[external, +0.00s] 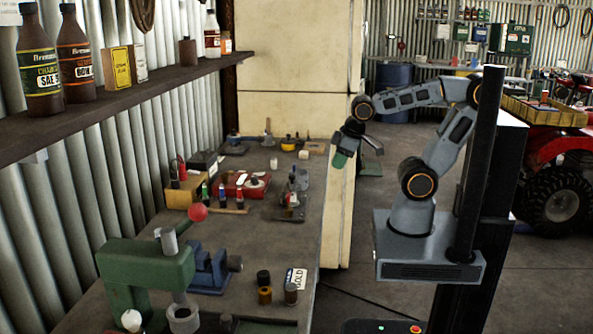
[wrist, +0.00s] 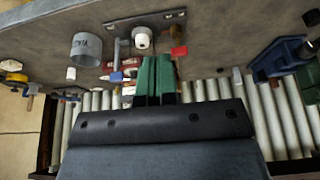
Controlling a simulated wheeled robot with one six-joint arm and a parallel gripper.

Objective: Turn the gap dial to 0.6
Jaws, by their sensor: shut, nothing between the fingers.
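My gripper (external: 340,160) hangs at the right edge of the workbench (external: 262,225) in the external view, its green fingers low and apart from the bench items. In the wrist view its two green fingers (wrist: 156,60) lie close together, shut and empty. Just beyond the fingertips is a grey plate (wrist: 118,26) with a small white-topped round part (wrist: 142,37). It may be the gap dial, but no scale or pointer can be read. A small device (external: 292,196) on the bench in the external view may be the same fixture.
A blue vise (external: 211,268) and green press (external: 150,270) stand at the near bench. A red tray (external: 243,186) lies farther back. A shelf (external: 110,100) with bottles overhangs the left.

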